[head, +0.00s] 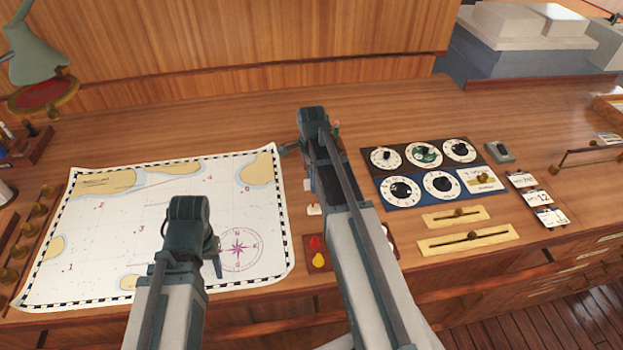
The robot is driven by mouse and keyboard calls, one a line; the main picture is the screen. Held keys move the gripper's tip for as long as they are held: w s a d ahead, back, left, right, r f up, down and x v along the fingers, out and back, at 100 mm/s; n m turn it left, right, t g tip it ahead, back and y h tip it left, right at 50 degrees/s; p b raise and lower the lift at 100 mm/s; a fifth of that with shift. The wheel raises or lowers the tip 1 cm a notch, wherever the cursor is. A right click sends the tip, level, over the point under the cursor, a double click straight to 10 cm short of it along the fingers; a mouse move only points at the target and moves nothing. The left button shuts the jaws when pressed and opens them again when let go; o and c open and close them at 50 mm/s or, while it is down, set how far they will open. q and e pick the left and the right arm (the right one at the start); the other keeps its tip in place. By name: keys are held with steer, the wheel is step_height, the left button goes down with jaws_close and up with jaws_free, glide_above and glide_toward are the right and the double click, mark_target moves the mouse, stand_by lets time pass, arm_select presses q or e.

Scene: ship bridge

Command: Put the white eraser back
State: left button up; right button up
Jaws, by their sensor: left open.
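I cannot make out the white eraser for certain in the head view. A small white piece (307,184) shows at the left edge of my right arm, but I cannot tell whether it is the eraser or part of a panel. My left gripper (214,262) is over the lower right part of the chart (110,225), near its compass rose, and is open. My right gripper (291,150) is beyond the chart's top right corner, over the desk. Its fingers are mostly hidden behind its wrist, so its jaw opening does not show.
A dial panel (413,187) and brass sliders (469,241) lie right of my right arm. Red and yellow buttons (317,252) sit between my arms. A green lamp (35,60) stands at the back left. The desk's back middle (230,115) is clear.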

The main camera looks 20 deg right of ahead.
arm_select(q)
steer(key=shift+r, duration=0.15)
arm_select(e)
steer(key=shift+r, duration=0.15)
step_height(320, 180, up, 12)
steer(key=p, duration=1.2)
arm_select(q)
step_height(320, 180, up, 12)
arm_select(e)
steer(key=s+a+n, duration=0.8)
steer(key=a+n, duration=0.3)
steer(key=n, duration=0.1)
steer(key=s+a+n+h, duration=0.1)
steer(key=s+a+n, duration=0.8)
steer(key=a+n, duration=0.3)
steer(key=shift+s, duration=0.15)
steer(key=shift+a, duration=0.1)
